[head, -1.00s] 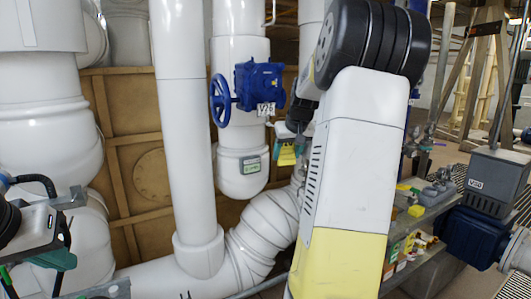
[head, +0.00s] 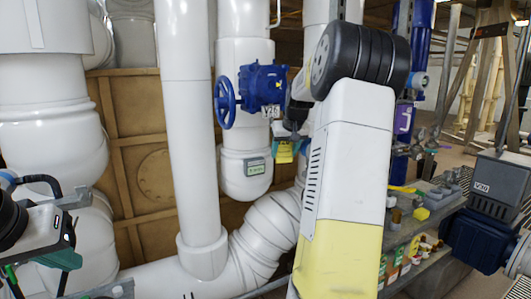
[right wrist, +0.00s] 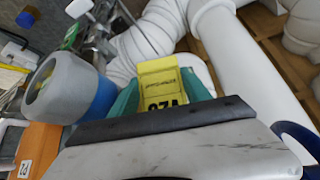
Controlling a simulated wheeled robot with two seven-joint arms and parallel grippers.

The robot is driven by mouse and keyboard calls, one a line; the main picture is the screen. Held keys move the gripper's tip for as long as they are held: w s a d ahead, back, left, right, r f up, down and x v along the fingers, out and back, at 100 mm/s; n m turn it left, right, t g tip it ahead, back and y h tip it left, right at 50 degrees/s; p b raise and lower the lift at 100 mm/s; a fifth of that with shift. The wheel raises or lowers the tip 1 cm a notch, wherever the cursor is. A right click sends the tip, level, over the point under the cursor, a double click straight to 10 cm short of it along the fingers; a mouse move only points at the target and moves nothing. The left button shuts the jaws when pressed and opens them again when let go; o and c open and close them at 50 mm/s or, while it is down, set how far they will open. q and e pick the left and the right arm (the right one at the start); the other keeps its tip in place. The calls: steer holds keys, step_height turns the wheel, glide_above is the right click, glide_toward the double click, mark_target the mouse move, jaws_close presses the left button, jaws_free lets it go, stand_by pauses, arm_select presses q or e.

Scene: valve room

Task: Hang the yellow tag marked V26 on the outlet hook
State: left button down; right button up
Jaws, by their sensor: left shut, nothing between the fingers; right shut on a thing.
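The yellow tag (head: 284,153) is held in my right gripper (head: 289,144), in front of the pipes at the picture's middle. In the right wrist view the tag (right wrist: 158,84) sits between the green fingers (right wrist: 160,92). Its dark marking is upside down, partly covered by the gripper body, and seems to read V26. A blue valve (head: 264,83) with a handwheel carries a white V26 plate (head: 272,111), above and left of the tag. A green-edged label (head: 254,166) is on the white pipe below. I cannot make out the outlet hook. My left gripper (head: 62,258) is shut and empty at the far left.
A thick white pipe (head: 188,130) stands left of the valve, and a ribbed elbow (head: 262,235) lies below. A bench (head: 420,222) with small items is at right.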

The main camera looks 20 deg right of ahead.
steer(key=shift+w+a+f, duration=0.1)
steer(key=shift+w+f, duration=0.1)
steer(key=shift+w, duration=1.1)
steer(key=shift+w+f, duration=0.45)
steer(key=shift+w, duration=0.2)
steer(key=o, duration=1.5)
steer(key=shift+a, duration=0.1)
